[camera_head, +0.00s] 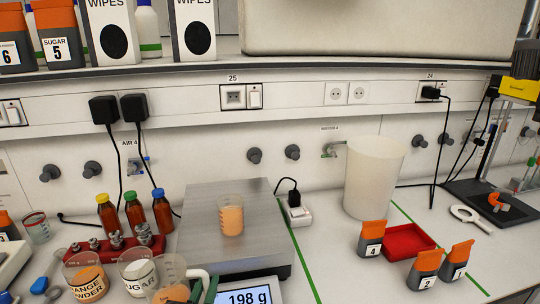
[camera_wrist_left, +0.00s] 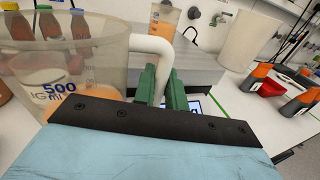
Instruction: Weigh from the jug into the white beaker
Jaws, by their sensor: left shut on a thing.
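The jug (camera_head: 172,294) is clear with orange contents and stands at the bottom edge of the head view, partly cut off. It fills the left of the wrist view (camera_wrist_left: 70,62), showing a 500 ml mark. My left gripper (camera_wrist_left: 162,85) has green fingers shut on the jug's white handle (camera_wrist_left: 155,44); it is barely in the head view (camera_head: 204,290). A small translucent beaker (camera_head: 231,218) with orange contents stands upright on the scale (camera_head: 188,245), whose display (camera_head: 247,298) reads 198 g. The beaker also shows in the wrist view (camera_wrist_left: 162,20). My right gripper is not visible.
Tubs labelled orange powder (camera_head: 86,282) and sugar (camera_head: 137,277) stand left of the jug. Several capped bottles (camera_head: 134,215) stand behind them. A tall white container (camera_head: 373,180), a red tray (camera_head: 407,242) and orange-topped pots (camera_head: 371,240) stand right of the scale.

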